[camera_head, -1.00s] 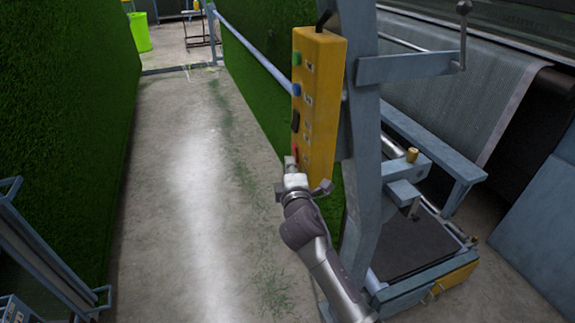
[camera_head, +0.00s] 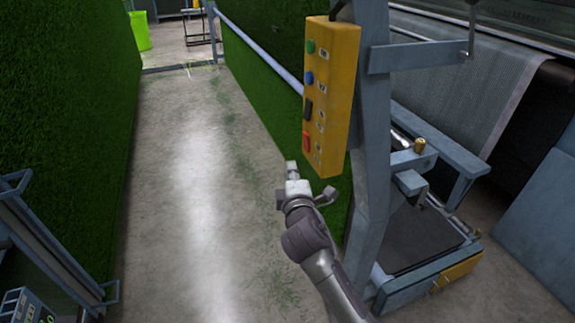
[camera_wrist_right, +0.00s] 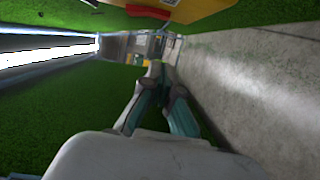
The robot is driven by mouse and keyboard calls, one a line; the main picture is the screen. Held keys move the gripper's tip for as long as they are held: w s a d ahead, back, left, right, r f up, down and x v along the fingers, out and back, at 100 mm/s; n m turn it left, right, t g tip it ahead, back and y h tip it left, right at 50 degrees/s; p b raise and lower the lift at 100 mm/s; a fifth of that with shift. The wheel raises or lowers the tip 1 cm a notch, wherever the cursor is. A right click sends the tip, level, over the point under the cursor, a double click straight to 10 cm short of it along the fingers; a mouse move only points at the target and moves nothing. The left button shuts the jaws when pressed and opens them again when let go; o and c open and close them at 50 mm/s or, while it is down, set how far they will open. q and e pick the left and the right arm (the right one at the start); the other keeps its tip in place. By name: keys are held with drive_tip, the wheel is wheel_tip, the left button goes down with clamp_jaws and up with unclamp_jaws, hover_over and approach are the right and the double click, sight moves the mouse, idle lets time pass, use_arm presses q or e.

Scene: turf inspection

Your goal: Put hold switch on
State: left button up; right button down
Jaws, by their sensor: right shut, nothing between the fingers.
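A yellow control box (camera_head: 341,90) hangs on a grey-blue post. Its face has a green button (camera_head: 311,46), a blue button (camera_head: 309,78), a black switch (camera_head: 307,109) and a red switch (camera_head: 306,141), top to bottom. Their labels are too small to read, so I cannot tell which is the hold switch or its setting. My right gripper (camera_head: 291,168) is shut and empty, just below and left of the red switch, apart from the box. In the right wrist view the gripper (camera_wrist_right: 163,75) points ahead, with the box (camera_wrist_right: 205,10) at the top edge. My left gripper is not in view.
The post (camera_head: 373,130) and a machine frame (camera_head: 425,270) stand to the right. Turf walls (camera_head: 65,110) flank a clear concrete aisle (camera_head: 190,190). A metal frame (camera_head: 45,250) is at lower left. A green bin (camera_head: 140,32) stands far back.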

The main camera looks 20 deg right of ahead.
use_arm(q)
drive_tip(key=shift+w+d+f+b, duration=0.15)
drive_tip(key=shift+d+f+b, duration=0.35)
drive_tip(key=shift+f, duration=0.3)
use_arm(e)
drive_tip(key=v, duration=0.5)
drive_tip(key=shift+s+a, duration=0.15)
drive_tip(key=shift+a, duration=0.1)
drive_tip(key=shift+a+f, duration=0.1)
